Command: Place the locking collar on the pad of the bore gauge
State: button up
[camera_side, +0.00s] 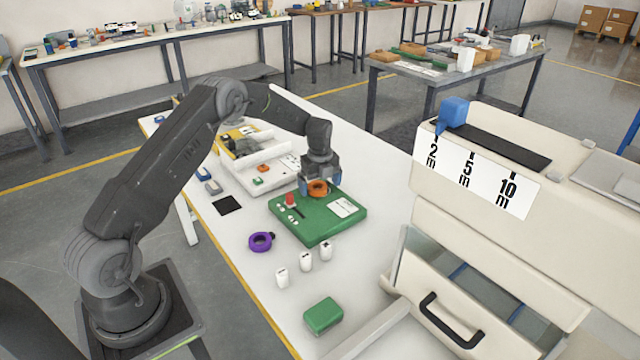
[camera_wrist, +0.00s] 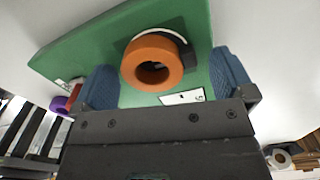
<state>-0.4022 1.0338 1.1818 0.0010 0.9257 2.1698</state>
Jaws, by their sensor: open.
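An orange ring (camera_side: 318,187), which I take as the locking collar, is at the far edge of a green board (camera_side: 318,232), which I take as the bore gauge. In the wrist view the orange ring (camera_wrist: 150,46) has a white arc and a dark patch just behind it on the green board (camera_wrist: 88,48); I cannot tell whether it lies flat on them. My gripper (camera_side: 319,186) is open, pointing down. In the wrist view its blue fingers (camera_wrist: 165,80) stand on either side of the ring, with visible gaps.
The board also bears a red knob (camera_side: 290,198) and a white label (camera_side: 342,208). A purple ring (camera_side: 261,242), several white cylinders (camera_side: 306,261) and a green block (camera_side: 323,315) are nearer. A cream cabinet with an open drawer (camera_side: 460,312) stands right.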

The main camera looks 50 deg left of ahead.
notch_tip(320, 180, up, 12)
jog(key=s+d+r+n+t, duration=0.1)
jog(key=s+d+r+n, duration=0.3)
jog(key=s+d+r, duration=0.3)
jog(key=s+d+r+n+t, duration=0.2)
jog(key=s+d+r+n, duration=0.35)
jog(key=r, duration=0.35)
jog(key=s+d+n+t, duration=0.1)
jog(key=s+d+n, duration=0.4)
jog(key=s, duration=0.5)
jog(key=s+d+n+t, duration=0.1)
jog(key=s+d+n, duration=0.4)
jog(key=s, duration=0.5)
jog(key=shift+s+f+n+t, duration=0.3)
jog(key=shift+s+n, duration=0.05)
jog(key=shift+s, duration=0.05)
